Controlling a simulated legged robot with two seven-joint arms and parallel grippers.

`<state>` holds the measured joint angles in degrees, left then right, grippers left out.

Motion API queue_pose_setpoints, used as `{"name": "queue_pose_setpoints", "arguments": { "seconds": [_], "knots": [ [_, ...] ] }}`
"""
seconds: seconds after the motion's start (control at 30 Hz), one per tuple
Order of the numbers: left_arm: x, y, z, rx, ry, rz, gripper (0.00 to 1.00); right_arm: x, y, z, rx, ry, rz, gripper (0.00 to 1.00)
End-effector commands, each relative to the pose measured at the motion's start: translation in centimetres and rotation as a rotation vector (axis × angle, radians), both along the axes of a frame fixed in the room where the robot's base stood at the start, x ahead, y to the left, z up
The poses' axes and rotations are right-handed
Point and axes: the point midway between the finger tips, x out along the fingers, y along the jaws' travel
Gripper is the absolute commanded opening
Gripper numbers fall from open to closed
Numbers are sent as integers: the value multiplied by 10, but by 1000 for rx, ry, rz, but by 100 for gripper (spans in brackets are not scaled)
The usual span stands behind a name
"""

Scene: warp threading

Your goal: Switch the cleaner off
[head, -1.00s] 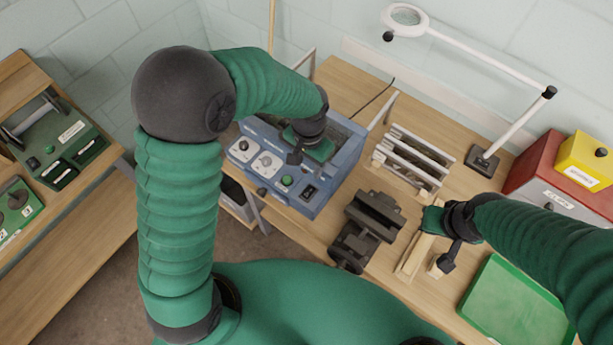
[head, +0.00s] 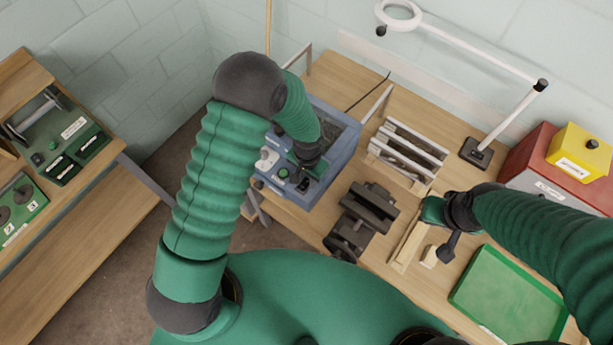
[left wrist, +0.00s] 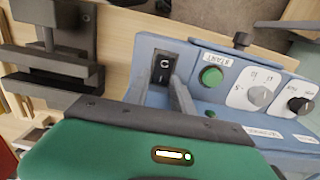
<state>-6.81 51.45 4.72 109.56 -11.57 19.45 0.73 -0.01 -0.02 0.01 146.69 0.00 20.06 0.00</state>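The cleaner (head: 335,165) is a blue box with an open top on the bench. Its front panel shows in the left wrist view with a black rocker switch (left wrist: 163,66), a green start button (left wrist: 211,77) and knobs on white dials. My left gripper (head: 302,178) is over the front panel, hiding part of it in the head view. In the left wrist view its grey fingertip (left wrist: 181,98) is close beside the rocker switch; contact and finger opening cannot be told. My right gripper (head: 432,212) is by a wooden strip; its fingers are unclear.
A dark vise (head: 365,215) stands right of the cleaner and a slatted rack (head: 408,155) behind it. A green tray (head: 510,295), a red box (head: 530,155) and a yellow box (head: 580,152) are on the right. A magnifier lamp (head: 480,150) stands at the back.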

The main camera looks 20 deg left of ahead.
Motion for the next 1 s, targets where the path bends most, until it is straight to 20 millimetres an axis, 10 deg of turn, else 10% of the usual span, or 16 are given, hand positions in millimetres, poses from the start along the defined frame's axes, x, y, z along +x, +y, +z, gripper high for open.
{"name": "queue_pose_setpoints", "arguments": {
  "seconds": [0.2,1.0],
  "knots": [
    [-1,1,0,-5,-1,-1,0,0,0,0,0,0,-1,0],
    [-10,5,1,-103,-273,0,0,0,0,-33,0,0,0,0]
  ]
}}
